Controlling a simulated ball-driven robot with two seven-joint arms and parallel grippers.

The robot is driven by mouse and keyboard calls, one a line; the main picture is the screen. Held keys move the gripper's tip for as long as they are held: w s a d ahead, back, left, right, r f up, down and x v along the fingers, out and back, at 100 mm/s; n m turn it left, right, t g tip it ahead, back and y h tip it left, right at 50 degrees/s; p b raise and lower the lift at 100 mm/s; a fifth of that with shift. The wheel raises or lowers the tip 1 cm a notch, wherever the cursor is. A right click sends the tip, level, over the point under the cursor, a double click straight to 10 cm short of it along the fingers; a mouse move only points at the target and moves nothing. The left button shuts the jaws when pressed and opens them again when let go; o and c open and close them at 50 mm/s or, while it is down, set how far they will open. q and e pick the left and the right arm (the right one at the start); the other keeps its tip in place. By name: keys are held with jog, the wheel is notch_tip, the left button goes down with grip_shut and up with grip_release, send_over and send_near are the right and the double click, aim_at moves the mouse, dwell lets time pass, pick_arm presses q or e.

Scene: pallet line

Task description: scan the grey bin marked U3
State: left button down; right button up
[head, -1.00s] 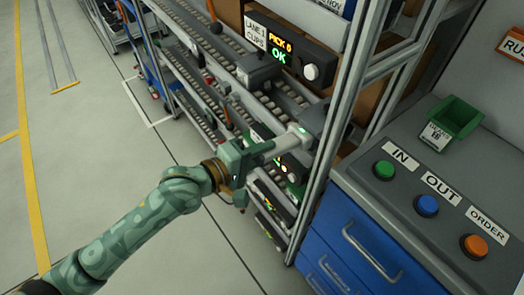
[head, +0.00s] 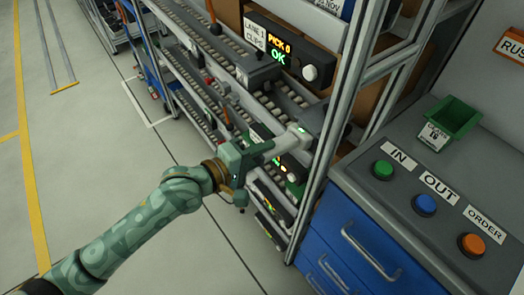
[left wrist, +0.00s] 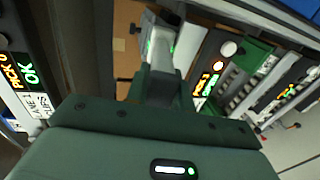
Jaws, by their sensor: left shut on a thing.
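My left gripper (head: 246,160) is shut on a pale grey hand-held scanner (head: 278,147), which points up and right toward the rack post. The scanner has small green lights and also shows in the left wrist view (left wrist: 163,52), beyond the gripper body. I cannot make out a grey bin marked U3 in either view. My right gripper is not in view.
A flow rack (head: 205,85) with roller lanes stands ahead, its display (head: 280,48) reading PICK 0 and OK. At right is a bench (head: 400,215) with green, blue and orange buttons and a small green bin (head: 453,117). Floor at left is clear.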

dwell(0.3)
pick_arm(q)
jog(key=shift+s+a+r, duration=0.15)
jog(key=shift+a, duration=0.1)
jog(key=p+v, duration=0.3)
jog(key=v, duration=0.4)
jog(key=shift+s+a+p, duration=0.2)
jog(key=shift+p, duration=0.15)
